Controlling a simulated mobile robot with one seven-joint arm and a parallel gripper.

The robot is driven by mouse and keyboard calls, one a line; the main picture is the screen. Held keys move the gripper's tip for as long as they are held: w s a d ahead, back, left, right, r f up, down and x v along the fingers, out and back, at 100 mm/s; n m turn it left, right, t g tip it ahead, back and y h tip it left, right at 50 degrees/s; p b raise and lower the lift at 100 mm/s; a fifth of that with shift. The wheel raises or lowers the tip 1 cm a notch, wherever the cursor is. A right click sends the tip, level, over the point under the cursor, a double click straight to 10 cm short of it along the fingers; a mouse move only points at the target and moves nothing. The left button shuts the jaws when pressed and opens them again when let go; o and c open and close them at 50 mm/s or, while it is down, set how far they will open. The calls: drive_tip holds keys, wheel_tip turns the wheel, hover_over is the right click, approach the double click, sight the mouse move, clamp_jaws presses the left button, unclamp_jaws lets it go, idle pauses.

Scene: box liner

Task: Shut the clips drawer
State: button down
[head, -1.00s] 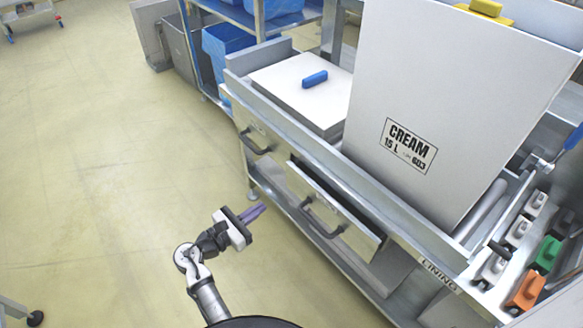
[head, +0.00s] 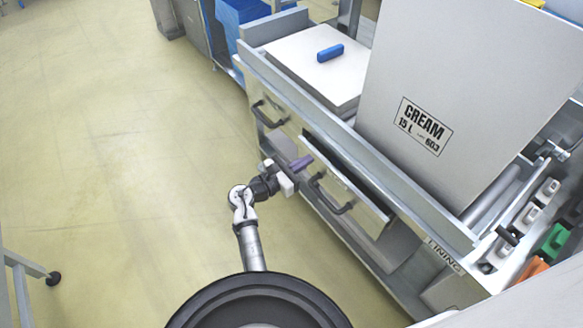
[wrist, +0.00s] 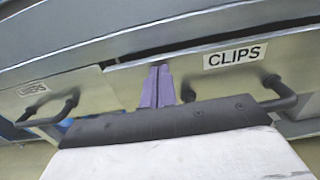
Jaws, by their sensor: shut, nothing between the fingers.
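The clips drawer (head: 362,199) is the right-hand drawer under the bench top. It stands partly out, with a dark gap above its front. Its dark bar handle (head: 330,196) faces me. In the wrist view its front carries the CLIPS label (wrist: 235,57), and the handle (wrist: 283,92) is partly hidden behind my gripper body. My gripper (head: 303,162) is shut and empty, its purple fingertips (wrist: 156,84) close to the left end of the clips drawer's front. I cannot tell whether they touch it.
A second drawer with its own handle (head: 268,114) is on the left and looks closed. A white carton marked CREAM (head: 422,125) and a blue block (head: 330,53) on a pale stack sit above on the bench. The floor (head: 120,150) to the left is clear.

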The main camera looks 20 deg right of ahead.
sight(315, 155)
drive_tip(key=shift+w+d, duration=0.15)
drive_tip(key=shift+d, duration=0.2)
drive_tip(key=x, duration=0.4)
drive_tip(key=shift+d+p, duration=0.1)
drive_tip(key=shift+p, duration=0.25)
drive_tip(key=shift+w+d+r, duration=0.1)
drive_tip(key=shift+d+r, duration=0.05)
drive_tip(key=shift+r, duration=0.1)
